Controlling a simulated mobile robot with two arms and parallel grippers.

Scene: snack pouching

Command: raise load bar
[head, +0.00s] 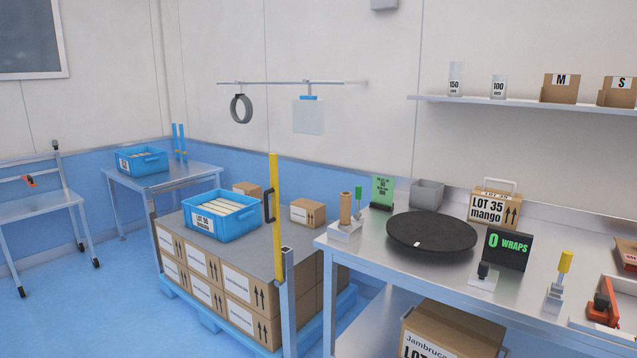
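The load bar looks to be the yellow bar (277,200) in the middle of the head view. It stands upright at the top of a grey post (289,310), in front of a pallet stack of cartons. A dark handle (268,206) is on its left side. Neither of my grippers is in view, and nothing is seen touching the bar.
A blue crate (238,223) and two small cartons sit on the stack's grey top (240,252). Right is a steel bench (370,262) with a black turntable (431,233), a "0 WRAPS" display (508,249) and a "LOT 35 mango" box (489,209). Blue floor is free at left.

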